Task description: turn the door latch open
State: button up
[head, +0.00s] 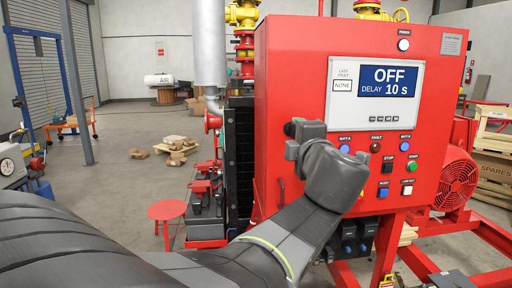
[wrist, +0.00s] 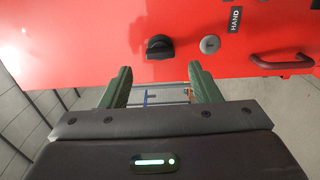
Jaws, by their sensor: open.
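The red cabinet (head: 330,60) fills the middle right of the head view. In the wrist view its red face (wrist: 80,45) spans the top. A black knob-like latch (wrist: 160,47) sits on that face, to the left of a round grey lock (wrist: 210,45). My gripper (wrist: 160,75) is open and empty, its two dark green fingers apart. The latch lies just beyond the fingertips, between them in the picture, and appears untouched. In the head view my arm crosses in front of the cabinet, and I cannot make out the fingers or the latch there.
A dark red pull handle (wrist: 282,62) and a "HAND" label (wrist: 235,19) are right of the lock. The control panel (head: 386,92) shows "OFF" above several buttons. A red stool (head: 166,212) stands left of the skid. Floor further left is mostly clear, with cardboard boxes (head: 178,148) behind.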

aim_at(292, 132)
jog(key=s, duration=0.9)
jog(key=shift+s+d, duration=0.15)
jog(key=shift+s, duration=0.15)
jog(key=shift+w, duration=0.1)
jog(key=shift+w+a+b, duration=0.15)
jog(key=shift+w, duration=3.2)
jog(key=shift+w+a+b, duration=0.1)
jog(key=shift+w+b, duration=0.05)
jog(key=shift+w, duration=3.2)
jog(key=shift+s, duration=0.15)
